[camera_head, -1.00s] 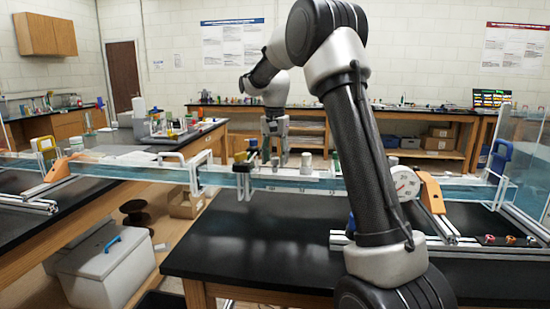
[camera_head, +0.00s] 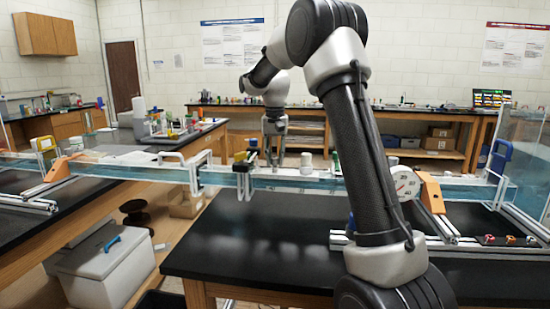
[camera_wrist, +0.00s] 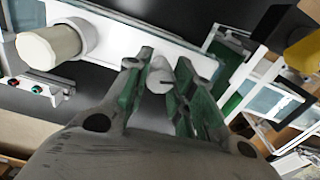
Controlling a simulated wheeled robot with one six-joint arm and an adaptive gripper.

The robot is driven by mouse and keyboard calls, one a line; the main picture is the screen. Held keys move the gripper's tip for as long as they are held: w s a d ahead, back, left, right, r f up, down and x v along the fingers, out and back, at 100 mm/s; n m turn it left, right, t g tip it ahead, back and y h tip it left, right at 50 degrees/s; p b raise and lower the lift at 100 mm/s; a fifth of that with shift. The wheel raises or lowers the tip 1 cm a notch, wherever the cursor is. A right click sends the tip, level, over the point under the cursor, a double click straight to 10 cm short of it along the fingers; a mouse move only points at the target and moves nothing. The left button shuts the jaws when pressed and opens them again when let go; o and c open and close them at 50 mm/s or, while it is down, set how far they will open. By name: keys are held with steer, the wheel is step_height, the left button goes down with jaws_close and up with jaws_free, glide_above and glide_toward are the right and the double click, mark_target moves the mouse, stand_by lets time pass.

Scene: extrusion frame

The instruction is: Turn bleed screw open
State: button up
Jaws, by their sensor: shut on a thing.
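My gripper (camera_wrist: 160,88) points down at the clear water channel (camera_head: 320,184), where it also shows in the head view (camera_head: 274,152). The screw sits at the edge of a white strip (camera_wrist: 120,38). Its lower part is hidden, and in the head view it is too small to make out.
A pale cylindrical knob (camera_wrist: 50,47) stands left of my fingers in the wrist view. A yellow and black part (camera_wrist: 303,52) stands at the right. The black bench top (camera_head: 260,250) is clear in front.

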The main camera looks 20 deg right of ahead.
steer(key=n, duration=0.4)
steer(key=shift+n, duration=0.3)
steer(key=n, duration=0.4)
stand_by(0.3)
steer(key=o, duration=1)
steer(key=shift+o, duration=0.2)
steer(key=shift+r, duration=0.15)
step_height(320, 180, up, 12)
